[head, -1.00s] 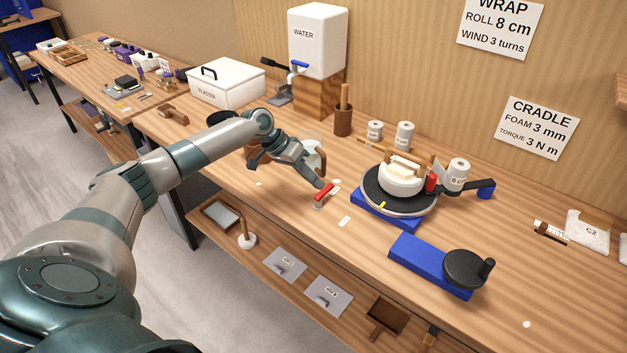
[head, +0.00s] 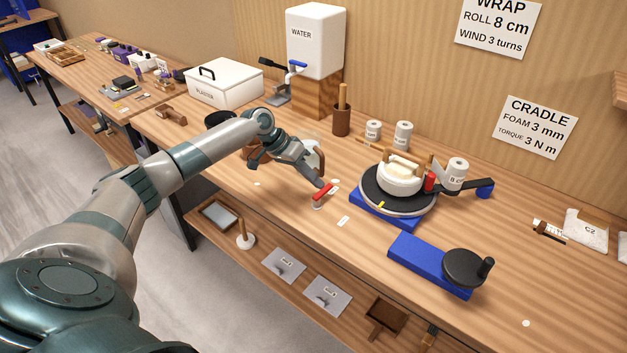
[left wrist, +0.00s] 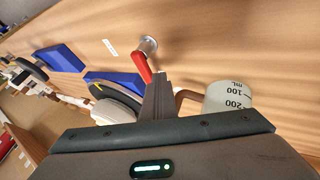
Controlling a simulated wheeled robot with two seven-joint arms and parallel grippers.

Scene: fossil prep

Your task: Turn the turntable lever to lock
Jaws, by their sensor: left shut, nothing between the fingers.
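The turntable lever (head: 322,193) has a red handle on a short metal post on the bench, left of the turntable. In the left wrist view the red handle (left wrist: 142,66) runs from its metal post toward my fingers. My left gripper (head: 328,185) is shut and empty. Its fingertips (left wrist: 158,82) are at the handle's free end; I cannot tell whether they touch it. The turntable (head: 369,203) is a dark disc on a blue base, with a white object (head: 401,180) on top. My right gripper is not in view.
A measuring cup (left wrist: 228,98) stands close beside my left fingers. A blue base with a black hand wheel (head: 464,268) sits in front of the turntable. A small white label (head: 343,221) lies near the lever. The bench to the right is mostly clear.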

